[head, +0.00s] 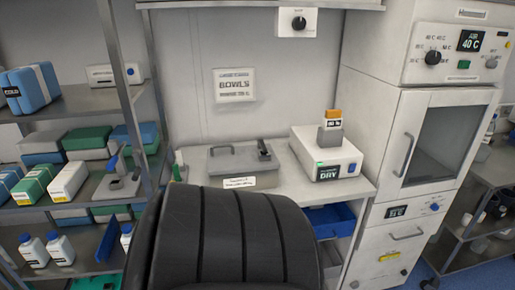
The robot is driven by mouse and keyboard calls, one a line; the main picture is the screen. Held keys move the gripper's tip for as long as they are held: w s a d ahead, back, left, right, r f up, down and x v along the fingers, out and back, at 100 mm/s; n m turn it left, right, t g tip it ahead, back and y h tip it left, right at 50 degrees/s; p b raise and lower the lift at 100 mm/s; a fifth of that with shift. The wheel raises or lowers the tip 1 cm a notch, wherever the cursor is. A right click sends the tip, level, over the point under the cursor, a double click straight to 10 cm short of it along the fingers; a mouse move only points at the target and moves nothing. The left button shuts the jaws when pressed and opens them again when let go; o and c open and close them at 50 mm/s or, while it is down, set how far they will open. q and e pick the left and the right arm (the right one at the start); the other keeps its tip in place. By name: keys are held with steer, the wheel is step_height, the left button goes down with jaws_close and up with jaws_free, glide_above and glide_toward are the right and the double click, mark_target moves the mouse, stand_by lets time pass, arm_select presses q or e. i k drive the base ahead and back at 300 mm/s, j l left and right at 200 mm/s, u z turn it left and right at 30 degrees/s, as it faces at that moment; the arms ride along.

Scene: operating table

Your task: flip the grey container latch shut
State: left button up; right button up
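The grey container (225,166) sits on the bench at the middle of the head view, with a flat lid and a bar handle on top. A dark latch (264,150) stands at the right end of the lid and seems to be tilted up; its exact angle is too small to tell. A white label lies at the container's front edge. A large black ribbed part, probably mine, hides the bench below it. Neither of my grippers is in view.
A white DRY unit (326,157) stands right of the container with a small orange-topped block (331,126) on it. A tall white cabinet (418,145) is at the right. Shelves (85,101) with boxes and bottles are at the left. A blue bin (335,221) sits under the bench.

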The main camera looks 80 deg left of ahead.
mark_target(261, 144)
steer(key=k+u, duration=0.4)
steer(key=u, duration=2.1)
